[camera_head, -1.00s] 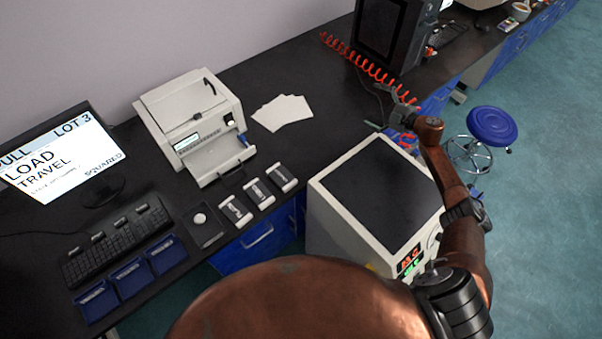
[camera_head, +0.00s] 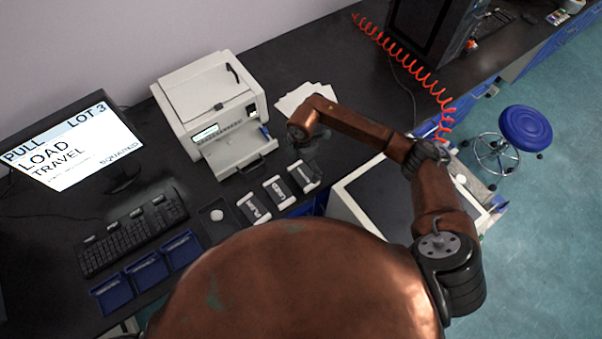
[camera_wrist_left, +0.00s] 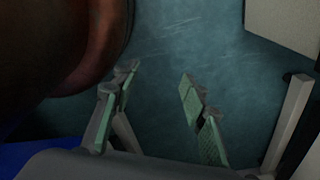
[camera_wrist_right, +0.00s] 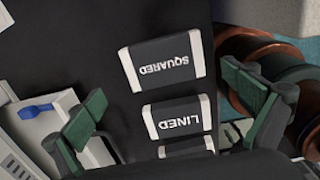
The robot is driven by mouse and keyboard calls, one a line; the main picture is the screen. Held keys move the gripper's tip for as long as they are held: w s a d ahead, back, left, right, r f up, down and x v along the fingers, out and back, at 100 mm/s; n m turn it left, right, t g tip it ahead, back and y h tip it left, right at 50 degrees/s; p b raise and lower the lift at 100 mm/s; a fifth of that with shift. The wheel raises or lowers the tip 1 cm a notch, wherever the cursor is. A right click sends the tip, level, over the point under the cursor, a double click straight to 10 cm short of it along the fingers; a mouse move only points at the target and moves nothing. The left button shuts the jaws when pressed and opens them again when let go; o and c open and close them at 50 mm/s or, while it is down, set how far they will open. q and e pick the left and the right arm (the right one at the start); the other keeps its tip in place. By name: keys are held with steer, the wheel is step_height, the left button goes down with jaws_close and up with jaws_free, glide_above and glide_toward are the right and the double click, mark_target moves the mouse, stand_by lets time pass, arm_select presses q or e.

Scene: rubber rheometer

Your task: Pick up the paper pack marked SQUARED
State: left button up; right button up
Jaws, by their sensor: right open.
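The pack marked SQUARED (camera_wrist_right: 162,61) is dark with white ends and lies flat on the black bench, uppermost of the packs in the right wrist view. In the head view it is the rightmost pack (camera_head: 305,175). My right gripper (camera_wrist_right: 170,108) is open and empty above the packs, its green-padded fingers wide apart. In the head view the right gripper (camera_head: 302,150) hangs just beyond the SQUARED pack, partly hidden by its wrist. My left gripper (camera_wrist_left: 158,98) is open and empty over the floor, outside the head view.
The LINED pack (camera_wrist_right: 180,117) lies beside SQUARED, with a third pack (camera_wrist_right: 186,147) beyond it. A white instrument (camera_head: 209,100) with a protruding drawer (camera_head: 243,160) stands behind them. A dark-topped white box (camera_head: 375,205) is at right. Blue trays (camera_head: 147,269) and a keyboard (camera_head: 130,232) are left.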

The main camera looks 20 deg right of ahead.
mark_target(304, 175)
steer(key=shift+s+d+f, duration=0.1)
steer(key=shift+d+f, duration=0.2)
steer(key=shift+f, duration=0.4)
step_height(304, 175, down, 4)
steer(key=shift+s+a+f+p, duration=0.15)
steer(key=shift+f+p, duration=0.05)
steer(key=shift+p, duration=0.15)
steer(key=c, duration=1)
arm_select(q)
steer(key=shift+w+r, duration=0.45)
steer(key=shift+w, duration=0.3)
arm_select(e)
steer(key=c, duration=0.5)
